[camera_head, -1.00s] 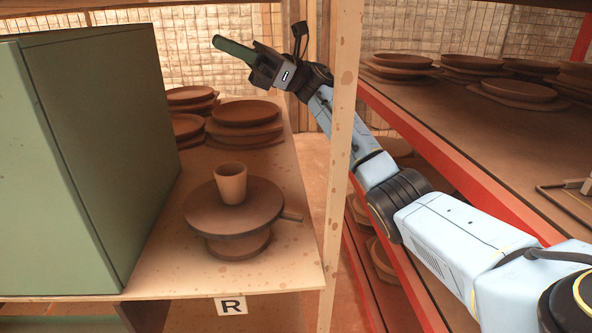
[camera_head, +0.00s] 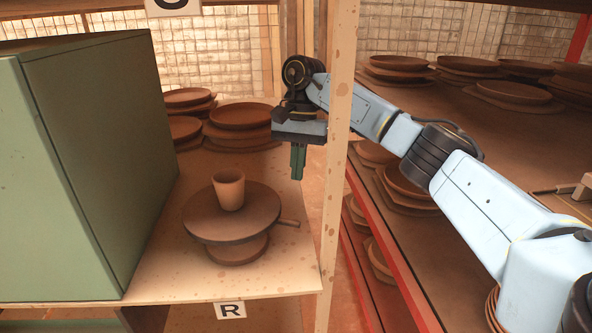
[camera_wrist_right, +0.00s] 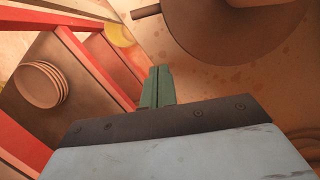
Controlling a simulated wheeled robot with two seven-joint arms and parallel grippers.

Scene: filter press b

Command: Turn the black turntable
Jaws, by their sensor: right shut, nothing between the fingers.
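The dark turntable (camera_head: 205,226) stands on the shelf, with a small clay cup (camera_head: 229,190) upright on its top. A short peg handle (camera_head: 289,223) sticks out from its right side. The turntable also shows at the top of the right wrist view (camera_wrist_right: 225,40), with its handle (camera_wrist_right: 146,11) pointing left. My right gripper (camera_head: 298,177) is shut and empty, its green fingers pointing down. It is above and behind the handle, apart from it. In the right wrist view the closed fingertips (camera_wrist_right: 157,72) are below the handle. My left gripper is not seen.
A large green box (camera_head: 90,170) stands left of the turntable. Stacked clay plates (camera_head: 242,117) lie behind it. A wooden post (camera_head: 338,150) rises at the shelf's right edge, in front of my right arm. A red-edged rack with plates (camera_head: 405,188) stands to the right.

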